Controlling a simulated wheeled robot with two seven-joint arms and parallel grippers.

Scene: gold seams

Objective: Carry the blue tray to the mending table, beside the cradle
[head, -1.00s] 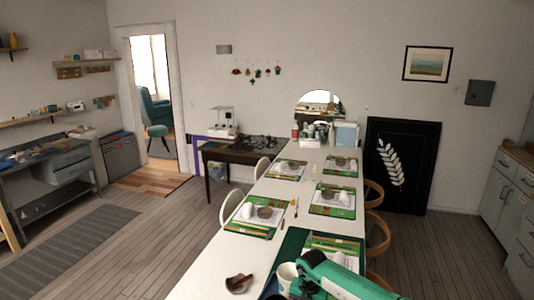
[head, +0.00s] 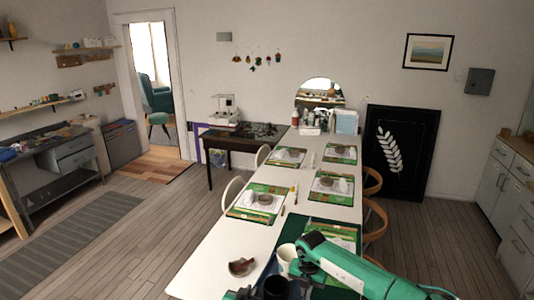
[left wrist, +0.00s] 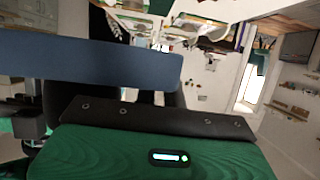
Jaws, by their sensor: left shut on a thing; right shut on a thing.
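The blue tray shows in the left wrist view as a flat blue strip (left wrist: 90,60) across the upper left. My left gripper (left wrist: 100,95) is shut on it there; its fingertips are hard to make out. In the head view a small part of my left gripper (head: 243,293) shows at the bottom edge. My right arm comes in from the right, and its gripper (head: 305,285) is shut low in the picture, mostly hidden by the arm. The tray is mostly hidden or cut off in the head view. I cannot surely identify the mending table or its cradle.
A long white table (head: 210,268) with several place settings runs away from me. A white mug (head: 286,255) and a brown broken bowl (head: 242,267) are at its near end. A dark table (head: 232,145) stands at the back. Floor is clear left of the long table.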

